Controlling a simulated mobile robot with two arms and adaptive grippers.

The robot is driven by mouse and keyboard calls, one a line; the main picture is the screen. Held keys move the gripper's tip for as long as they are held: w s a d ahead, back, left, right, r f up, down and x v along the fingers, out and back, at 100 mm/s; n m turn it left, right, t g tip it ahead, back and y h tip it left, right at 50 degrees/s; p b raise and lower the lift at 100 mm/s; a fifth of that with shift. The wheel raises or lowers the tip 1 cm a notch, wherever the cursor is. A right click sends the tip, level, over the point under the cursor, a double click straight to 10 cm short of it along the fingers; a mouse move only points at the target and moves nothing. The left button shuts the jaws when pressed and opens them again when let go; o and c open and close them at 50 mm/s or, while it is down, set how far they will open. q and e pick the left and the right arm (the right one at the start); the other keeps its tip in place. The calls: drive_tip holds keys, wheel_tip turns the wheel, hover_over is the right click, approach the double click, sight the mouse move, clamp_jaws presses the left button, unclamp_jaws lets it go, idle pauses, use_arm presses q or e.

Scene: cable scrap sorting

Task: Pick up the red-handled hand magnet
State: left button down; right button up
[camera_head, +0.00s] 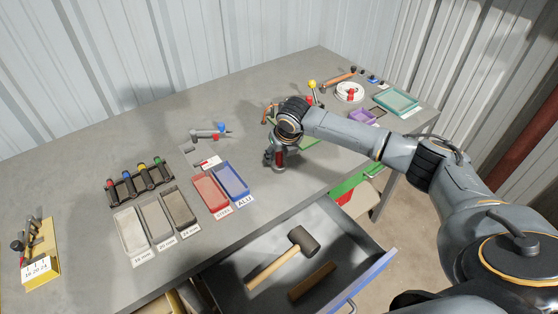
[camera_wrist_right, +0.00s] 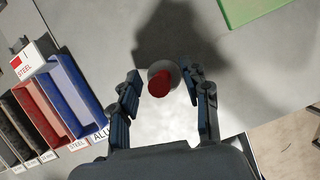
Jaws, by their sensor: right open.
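The hand magnet (camera_head: 280,159) stands on the grey bench near its front edge, with a red handle and a round grey base. In the right wrist view, the magnet (camera_wrist_right: 159,84) is seen from above, upright between the fingers. My right gripper (camera_head: 275,157) is over it, pointing down. In the wrist view, the right gripper (camera_wrist_right: 163,80) is open, one finger on each side of the handle. I cannot tell whether either finger touches it. In the head view the fingers and wrist partly hide the magnet. My left gripper is in neither view.
A red tray (camera_head: 211,194) and a blue tray (camera_head: 231,183) marked ALU stand left of the magnet. An open drawer (camera_head: 366,281) with a mallet (camera_head: 278,263) juts out below the bench's front edge. Bare bench surrounds the magnet.

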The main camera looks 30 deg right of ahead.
clamp_jaws()
drive_tip(key=shift+r, duration=0.2)
